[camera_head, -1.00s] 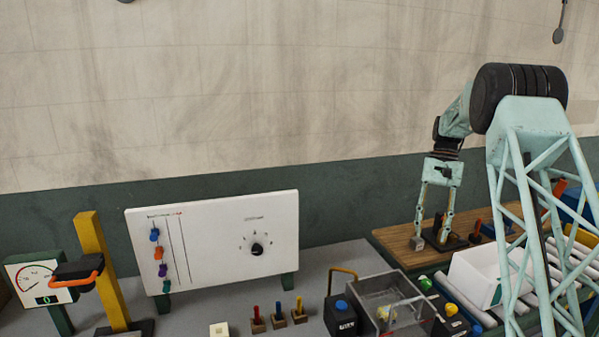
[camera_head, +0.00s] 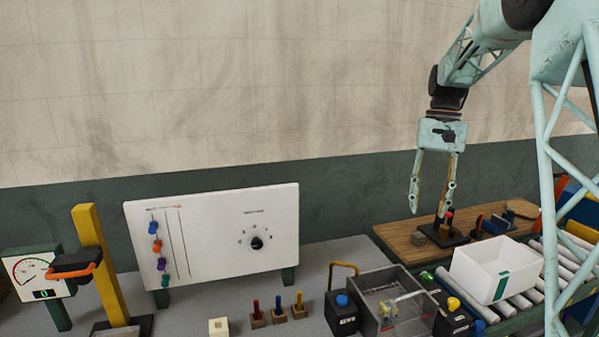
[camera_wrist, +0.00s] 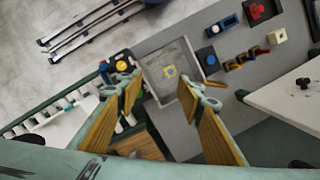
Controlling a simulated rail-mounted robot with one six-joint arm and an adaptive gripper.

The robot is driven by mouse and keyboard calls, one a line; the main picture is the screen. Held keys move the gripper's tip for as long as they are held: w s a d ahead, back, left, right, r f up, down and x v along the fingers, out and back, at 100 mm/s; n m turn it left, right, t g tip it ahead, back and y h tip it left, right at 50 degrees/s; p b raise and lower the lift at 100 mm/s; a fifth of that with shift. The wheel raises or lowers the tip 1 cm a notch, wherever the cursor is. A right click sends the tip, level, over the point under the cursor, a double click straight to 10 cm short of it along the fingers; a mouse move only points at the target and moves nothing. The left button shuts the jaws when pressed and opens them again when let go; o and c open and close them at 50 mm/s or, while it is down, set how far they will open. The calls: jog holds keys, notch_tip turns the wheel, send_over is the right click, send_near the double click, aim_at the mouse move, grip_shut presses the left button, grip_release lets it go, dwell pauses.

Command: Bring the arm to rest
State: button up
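My gripper (camera_head: 432,196) hangs pointing down from my teal arm above the wooden board at the right in the head view. Its two fingers are spread apart with nothing between them. In the wrist view my gripper (camera_wrist: 157,95) also shows two wooden-faced fingers wide apart. Below and beyond them lies a clear-sided tray (camera_wrist: 170,70) with a small yellow and blue piece in it.
A wooden board (camera_head: 400,238) holds a dark base with small pegs below my gripper. A white bin (camera_head: 492,268) sits on a roller conveyor at right. A white panel (camera_head: 212,240), coloured pegs and a yellow press post (camera_head: 100,262) stand left. The space before the wall is clear.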

jog(key=s+a+r+n+t+b, duration=0.15)
jog(key=s+a, duration=0.25)
jog(key=s, duration=0.4)
jog(key=s+a+r+b, duration=0.1)
jog(key=s+a+r, duration=0.2)
jog(key=s, duration=0.6)
jog(key=s+a+r+n+t+b, duration=0.1)
jog(key=s+a+r+b, duration=0.2)
jog(key=s, duration=0.5)
jog(key=s+a+f+t+b, duration=0.1)
jog(key=s+f, duration=0.2)
jog(key=s, duration=0.5)
jog(key=s+a+f+n+t+b, duration=0.1)
jog(key=s+f, duration=0.3)
jog(key=s, duration=0.4)
jog(key=s+a+f+t, duration=0.1)
jog(key=s+a+f, duration=0.2)
jog(key=s, duration=0.6)
jog(key=shift+f+h+b, duration=0.15)
jog(key=shift+h+b, duration=0.25)
jog(key=shift+w, duration=0.1)
